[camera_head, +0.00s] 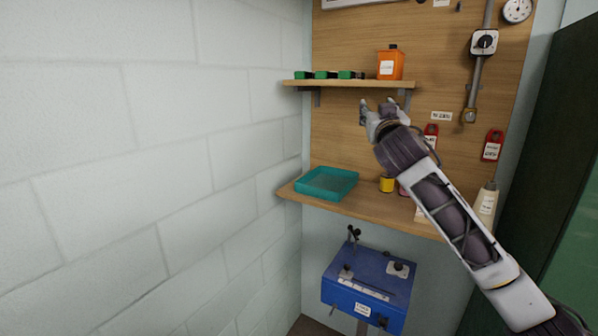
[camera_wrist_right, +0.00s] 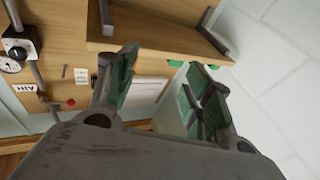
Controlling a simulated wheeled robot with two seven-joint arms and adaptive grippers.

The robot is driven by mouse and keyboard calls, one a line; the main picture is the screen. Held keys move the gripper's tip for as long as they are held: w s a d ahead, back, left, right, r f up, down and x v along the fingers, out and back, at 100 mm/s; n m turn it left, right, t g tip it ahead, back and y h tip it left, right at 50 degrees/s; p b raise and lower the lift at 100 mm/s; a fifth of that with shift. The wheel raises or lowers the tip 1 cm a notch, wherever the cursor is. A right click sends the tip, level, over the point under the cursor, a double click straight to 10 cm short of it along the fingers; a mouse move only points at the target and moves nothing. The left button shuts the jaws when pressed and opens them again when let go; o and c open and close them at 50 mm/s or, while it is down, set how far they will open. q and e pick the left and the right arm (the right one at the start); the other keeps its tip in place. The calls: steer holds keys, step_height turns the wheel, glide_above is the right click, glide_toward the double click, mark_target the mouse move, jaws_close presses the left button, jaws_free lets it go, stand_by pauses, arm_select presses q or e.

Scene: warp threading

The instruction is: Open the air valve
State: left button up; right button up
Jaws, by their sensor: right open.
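The air valve appears to be the brass-coloured fitting with a red knob (camera_wrist_right: 70,102) on the grey pipe at the left of the right wrist view, close to a white label (camera_wrist_right: 24,88) that seems to read "AIR". That view is turned upside down, and this part lies above the top edge of the head view. The pipe (camera_head: 477,75) runs down the wooden board in the head view. My right gripper (camera_head: 378,108) is open and empty, just below the shelf front and left of the pipe, well apart from the valve. My left gripper is not in view.
A wooden shelf (camera_head: 345,84) with an orange bottle (camera_head: 390,65) and green items is just above my right gripper. A black regulator (camera_head: 484,41) and gauge (camera_head: 517,10) are by the pipe. Below are a teal tray (camera_head: 327,184) and blue box (camera_head: 369,285). A dark cabinet stands right.

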steer(key=s+a+f+g, duration=0.1)
steer(key=s+f+g, duration=0.25)
steer(key=f, duration=0.95)
steer(key=s+f+n+g+y, duration=0.15)
steer(key=s+f, duration=0.25)
steer(key=f, duration=0.9)
steer(key=s+a+f+g, duration=0.1)
steer(key=s+f+g, duration=0.2)
steer(key=f, duration=0.9)
steer(key=s+d+f+g, duration=0.2)
steer(key=s+f+g, duration=0.2)
steer(key=s+f, duration=0.95)
steer(key=s+d+f+g, duration=0.2)
steer(key=s+f+g, duration=0.3)
steer(key=s+f, duration=0.85)
steer(key=s+f+g, duration=0.1)
steer(key=s+f, duration=0.2)
steer(key=f, duration=1.2)
steer(key=s+f, duration=0.3)
steer(key=f, duration=1.2)
steer(key=s+d+f, duration=0.2)
steer(key=s+f, duration=0.7)
steer(key=s, duration=0.2)
steer(key=s+d+f+g, duration=0.1)
steer(key=s+d+f, duration=0.1)
steer(key=s+f, duration=0.8)
steer(key=shift+s+n, duration=0.45)
steer(key=shift+s, duration=0.15)
